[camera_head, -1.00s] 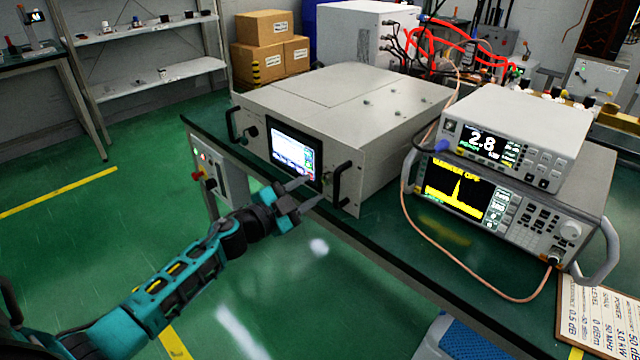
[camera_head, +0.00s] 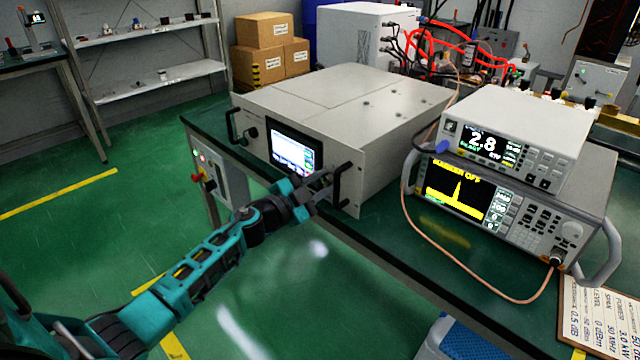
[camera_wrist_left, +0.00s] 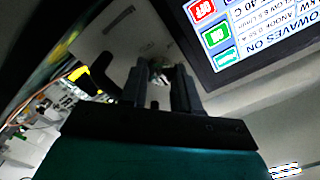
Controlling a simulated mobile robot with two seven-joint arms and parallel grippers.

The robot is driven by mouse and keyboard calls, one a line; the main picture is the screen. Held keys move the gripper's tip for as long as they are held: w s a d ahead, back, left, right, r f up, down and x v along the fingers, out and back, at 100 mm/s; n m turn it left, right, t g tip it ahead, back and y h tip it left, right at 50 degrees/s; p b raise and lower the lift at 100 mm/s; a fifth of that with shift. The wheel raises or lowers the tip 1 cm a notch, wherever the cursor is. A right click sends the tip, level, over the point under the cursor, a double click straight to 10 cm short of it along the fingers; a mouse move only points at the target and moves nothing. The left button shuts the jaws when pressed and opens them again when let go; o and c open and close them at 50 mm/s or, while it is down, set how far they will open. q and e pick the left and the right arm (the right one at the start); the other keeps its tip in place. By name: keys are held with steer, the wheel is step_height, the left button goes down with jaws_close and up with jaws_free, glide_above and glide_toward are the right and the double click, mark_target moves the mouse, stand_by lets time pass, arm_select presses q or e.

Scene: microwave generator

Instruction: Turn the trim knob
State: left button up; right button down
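The generator (camera_head: 330,110) is a light grey box on the green table, with a lit screen (camera_head: 294,152) in its front panel. My left gripper (camera_head: 326,184) is at the right part of that panel, between the screen and the right black handle (camera_head: 343,186). In the left wrist view, its two dark fingers (camera_wrist_left: 160,82) are apart, pointing at the panel. A small dark knob-like part (camera_wrist_left: 158,70) shows between the fingertips, probably the trim knob; I cannot tell whether they touch it. In the head view the gripper hides that spot. My right gripper is not in view.
A dark knob (camera_head: 252,132) sits left of the screen. Two stacked instruments (camera_head: 515,165) stand to the right, with a copper-coloured cable (camera_head: 430,240) looping over the table. The screen (camera_wrist_left: 245,30) is close to the fingers in the wrist view.

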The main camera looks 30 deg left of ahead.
arm_select(q)
jaws_close()
steer(key=m, duration=0.3)
steer(key=shift+m+b, duration=0.3)
steer(key=m, duration=0.2)
steer(key=shift+m+b, duration=0.3)
steer(key=shift+m, duration=0.1)
steer(key=m, duration=0.2)
steer(key=shift+m+b, duration=0.35)
steer(key=shift+m, duration=0.05)
steer(key=m+b, duration=0.1)
steer(key=m, duration=0.4)
steer(key=shift+m+b, duration=0.3)
steer(key=shift+m, duration=1)
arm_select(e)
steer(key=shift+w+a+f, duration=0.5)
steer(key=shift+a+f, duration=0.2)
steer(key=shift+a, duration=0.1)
arm_select(q)
steer(key=shift+d, duration=0.1)
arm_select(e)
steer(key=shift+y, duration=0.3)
